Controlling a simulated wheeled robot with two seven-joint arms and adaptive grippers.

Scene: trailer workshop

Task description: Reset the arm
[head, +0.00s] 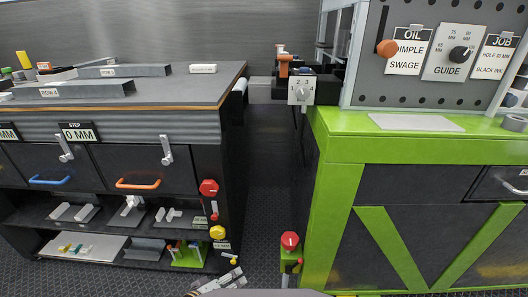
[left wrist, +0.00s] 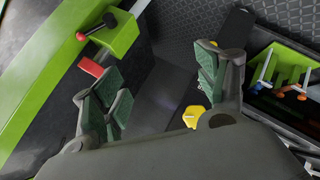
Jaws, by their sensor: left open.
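My left gripper shows in the left wrist view (left wrist: 158,85) with its two green-padded fingers spread wide apart. Nothing is between the pads, only dark floor shows beyond them. In the head view a small grey piece at the bottom edge, right of the left bench's shelves, appears to be this gripper (head: 232,279); the rest of it is cut off. It hangs low in front of the gap between the two benches. My right gripper cannot be made out in either view.
A red-topped green post (head: 290,255) stands low by the green bench (head: 345,195). Red (head: 208,188) and yellow (head: 217,232) knobs stick out at the left bench's side (head: 228,120). In the wrist view, a green block with a lever (left wrist: 118,33) and a yellow knob (left wrist: 193,116) lie near the fingers.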

